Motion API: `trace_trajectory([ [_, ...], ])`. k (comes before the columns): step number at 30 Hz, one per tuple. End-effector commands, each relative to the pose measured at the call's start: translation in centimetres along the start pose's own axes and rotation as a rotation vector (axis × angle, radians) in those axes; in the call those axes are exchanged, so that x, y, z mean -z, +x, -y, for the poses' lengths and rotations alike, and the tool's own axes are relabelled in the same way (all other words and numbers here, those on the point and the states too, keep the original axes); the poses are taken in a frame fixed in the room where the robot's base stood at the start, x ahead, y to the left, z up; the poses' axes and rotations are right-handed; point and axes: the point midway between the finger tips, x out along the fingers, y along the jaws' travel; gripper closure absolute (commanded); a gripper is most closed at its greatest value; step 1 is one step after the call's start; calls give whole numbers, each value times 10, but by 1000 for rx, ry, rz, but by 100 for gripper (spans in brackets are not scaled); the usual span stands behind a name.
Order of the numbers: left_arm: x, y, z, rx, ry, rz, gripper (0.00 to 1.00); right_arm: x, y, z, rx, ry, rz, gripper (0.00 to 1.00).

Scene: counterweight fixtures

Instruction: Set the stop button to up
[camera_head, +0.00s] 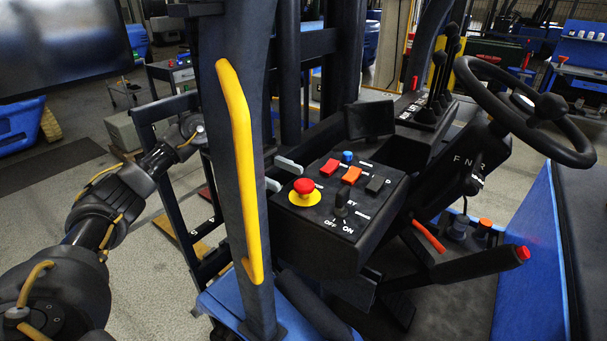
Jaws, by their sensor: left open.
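The stop button (304,187) is a red mushroom cap on a round yellow collar, at the left end of a dark control panel (316,249). The cap stands over the collar; I cannot tell for sure whether it is up or pressed. My left arm comes in from the left and passes behind a dark pillar. The two pale fingertips of my left gripper (280,175) show right of the pillar, apart and empty. They are just left of the panel and the button, not visibly touching either. The pillar hides the rest of this gripper. My right gripper is not in view.
The dark pillar (243,30) with a yellow handrail (239,150) stands between my arm and the panel. The panel also has red (330,167) and orange (351,175) switches, a blue knob (347,157) and a key switch (340,203). A steering wheel (490,75) is at right.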

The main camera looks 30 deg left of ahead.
Motion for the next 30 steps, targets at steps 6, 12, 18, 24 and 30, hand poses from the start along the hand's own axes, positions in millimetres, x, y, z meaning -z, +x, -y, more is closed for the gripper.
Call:
trace_trajectory([
  [6,6,37,-1,1,-1,-4,44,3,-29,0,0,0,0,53],
  [12,2,56,0,2,0,-2,44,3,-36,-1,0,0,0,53],
  [18,1,61,0,4,1,-1,44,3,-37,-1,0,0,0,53],
  [24,1,61,0,4,1,-1,46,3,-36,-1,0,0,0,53],
  [30,1,61,0,4,1,-1,72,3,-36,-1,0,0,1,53],
])
